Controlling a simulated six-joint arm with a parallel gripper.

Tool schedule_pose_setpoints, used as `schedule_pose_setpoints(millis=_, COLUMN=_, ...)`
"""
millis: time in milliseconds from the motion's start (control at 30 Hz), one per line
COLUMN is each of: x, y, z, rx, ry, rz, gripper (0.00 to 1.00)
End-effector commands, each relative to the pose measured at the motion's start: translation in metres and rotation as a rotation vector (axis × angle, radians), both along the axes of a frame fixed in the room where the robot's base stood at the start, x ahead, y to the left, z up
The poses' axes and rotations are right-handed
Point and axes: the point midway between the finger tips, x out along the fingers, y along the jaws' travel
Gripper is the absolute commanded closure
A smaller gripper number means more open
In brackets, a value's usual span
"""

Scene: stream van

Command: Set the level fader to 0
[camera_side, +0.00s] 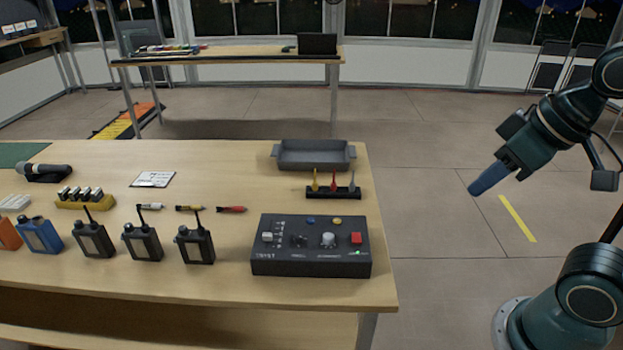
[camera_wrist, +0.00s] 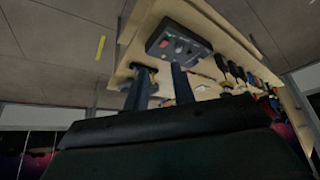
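The black control box (camera_side: 311,262) sits near the front right corner of the wooden table. A white cap (camera_side: 267,237), which looks like the level fader, is at the left of its top face, beside small white scale marks too small to read. My gripper (camera_side: 476,190) hangs in the air to the right of the table, well apart from the box, pointing down and left. In the wrist view my gripper (camera_wrist: 160,88) shows two dark fingers spread apart with nothing between them. The box (camera_wrist: 179,45) shows tilted beyond them; its fader setting cannot be read there.
The box also has a pale knob (camera_side: 328,240), a red button (camera_side: 356,238) and blue and yellow buttons. Behind it are a rack (camera_side: 333,192) of small tools and a grey tray (camera_side: 313,156). Several radios with antennas (camera_side: 194,245) stand to its left. Air between gripper and box is clear.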

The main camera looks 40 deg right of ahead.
Motion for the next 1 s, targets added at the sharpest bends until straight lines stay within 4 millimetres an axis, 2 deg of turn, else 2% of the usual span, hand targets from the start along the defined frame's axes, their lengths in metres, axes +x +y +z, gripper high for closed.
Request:
schedule_pose_setpoints(millis=167, x=0.01, y=0.002, z=0.006, rx=-0.006, ry=0.015, rz=0.02, gripper=0.65)
schedule_pose_setpoints(millis=367, x=0.037, y=0.006, z=0.02, rx=-0.024, ry=0.052, rz=0.074, gripper=0.65)
schedule_pose_setpoints(millis=700, x=0.107, y=0.022, z=0.038, rx=-0.064, ry=0.138, rz=0.205, gripper=0.65)
schedule_pose_setpoints(millis=1000, x=0.174, y=0.041, z=0.036, rx=-0.096, ry=0.211, rz=0.324, gripper=0.65)
